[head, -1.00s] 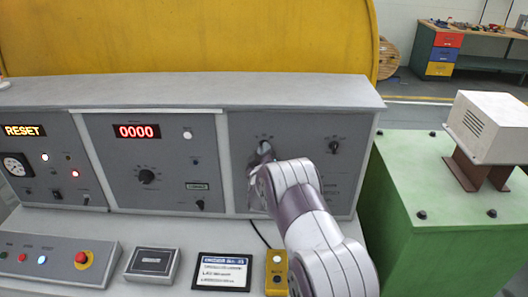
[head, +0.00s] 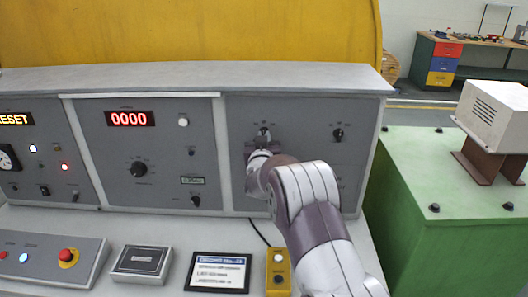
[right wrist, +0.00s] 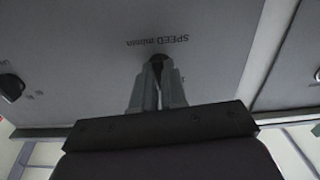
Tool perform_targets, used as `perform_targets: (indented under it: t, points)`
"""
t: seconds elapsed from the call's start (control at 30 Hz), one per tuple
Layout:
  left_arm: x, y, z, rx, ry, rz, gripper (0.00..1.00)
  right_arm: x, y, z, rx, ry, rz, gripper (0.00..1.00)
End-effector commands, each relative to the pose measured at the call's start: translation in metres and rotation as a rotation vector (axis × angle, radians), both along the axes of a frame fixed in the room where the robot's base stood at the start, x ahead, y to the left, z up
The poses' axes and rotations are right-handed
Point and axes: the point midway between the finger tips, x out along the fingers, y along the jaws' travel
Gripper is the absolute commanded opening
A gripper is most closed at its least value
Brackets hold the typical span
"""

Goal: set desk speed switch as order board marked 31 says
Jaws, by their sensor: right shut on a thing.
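The speed switch (right wrist: 157,60) is a dark knob beside the printed "SPEED m/min" label, which reads upside down in the right wrist view. In the head view the switch (head: 264,132) is on the right desk panel, partly covered by my gripper. My right gripper (right wrist: 158,82) is shut on the switch, its fingers on both sides; in the head view it (head: 261,146) reaches the panel from below right. The switch's pointer position cannot be read. The order board (head: 219,271) is a dark-framed card on the desk ledge; its small text is too blurred to read. My left gripper is not in view.
Another black knob (head: 338,134) sits right of the switch. The middle panel has a red "0000" display (head: 130,118) and a knob (head: 137,168). A yellow button box (head: 278,270) stands beside the board. A green cabinet (head: 425,180) stands right of the desk.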

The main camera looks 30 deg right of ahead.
Motion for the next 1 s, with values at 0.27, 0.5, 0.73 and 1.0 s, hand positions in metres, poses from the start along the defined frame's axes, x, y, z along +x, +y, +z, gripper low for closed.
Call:
perform_targets:
  t: [0.27,0.5,0.73,1.0]
  points:
    - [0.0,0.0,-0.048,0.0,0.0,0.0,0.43,0.0,0.0,-0.006,0.222,-0.142,0.0,0.0]
    - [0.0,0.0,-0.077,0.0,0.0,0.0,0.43,0.0,0.0,-0.004,0.412,-0.258,0.001,0.0]
    - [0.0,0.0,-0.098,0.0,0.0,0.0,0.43,0.0,0.0,-0.002,0.567,-0.353,0.0,0.0]
    - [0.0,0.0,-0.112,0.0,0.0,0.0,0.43,0.0,0.0,0.0,0.69,-0.427,0.0,0.0]
